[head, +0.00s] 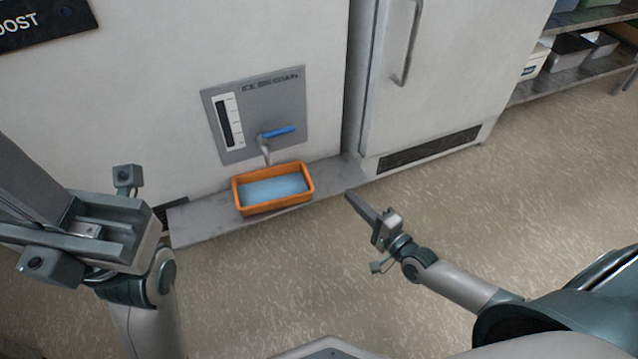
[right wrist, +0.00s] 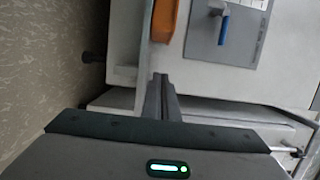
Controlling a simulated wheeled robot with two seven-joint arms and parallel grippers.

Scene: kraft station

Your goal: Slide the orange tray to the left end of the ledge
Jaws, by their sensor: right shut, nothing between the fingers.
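The orange tray (head: 240,208) sits on the grey ledge (head: 195,226), near its middle and below the spout, with a light blue inside. In the right wrist view part of the orange tray (right wrist: 167,20) shows at the top. My right gripper (head: 350,196) is shut and empty, to the right of the tray and near the ledge's right end, apart from the tray. Its closed fingers also show in the right wrist view (right wrist: 160,78). My left arm comes in at the left of the head view; its fingertips cannot be made out clearly.
A grey dispenser panel (head: 290,103) with a blue lever (head: 278,132) is on the wall above the tray. A white cabinet with a handle (head: 408,45) stands right of the ledge. Shelves with bins (head: 570,50) are at the top right. The floor in front is clear.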

